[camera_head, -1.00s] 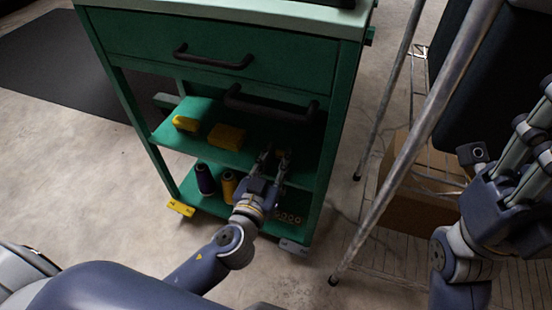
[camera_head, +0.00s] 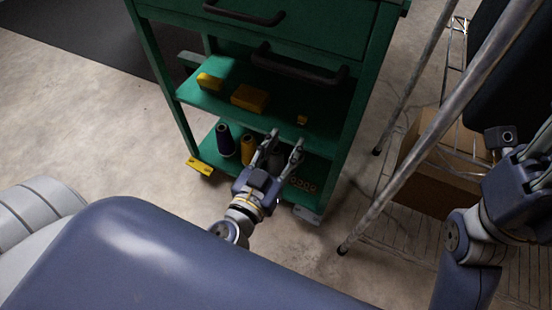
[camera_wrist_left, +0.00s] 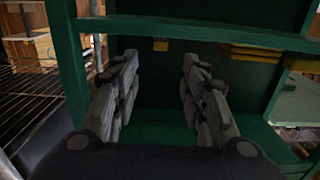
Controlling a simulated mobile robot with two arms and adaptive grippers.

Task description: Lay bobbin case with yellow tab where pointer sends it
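My left gripper (camera_head: 284,146) is open in front of the green cart, level with the gap between its middle and bottom shelves. In the left wrist view its fingers (camera_wrist_left: 156,85) stand wide apart with nothing between them. I cannot make out a pointer. My right gripper (camera_head: 540,165) is partly cut off at the right edge.
Two yellow boxes (camera_head: 249,97) (camera_head: 209,81) lie on the middle shelf. The bottom shelf holds a purple spool (camera_head: 225,139), a yellow spool (camera_head: 247,150) and several small rings (camera_head: 302,185). Metal legs (camera_head: 440,125) and a cardboard box (camera_head: 437,170) stand at right.

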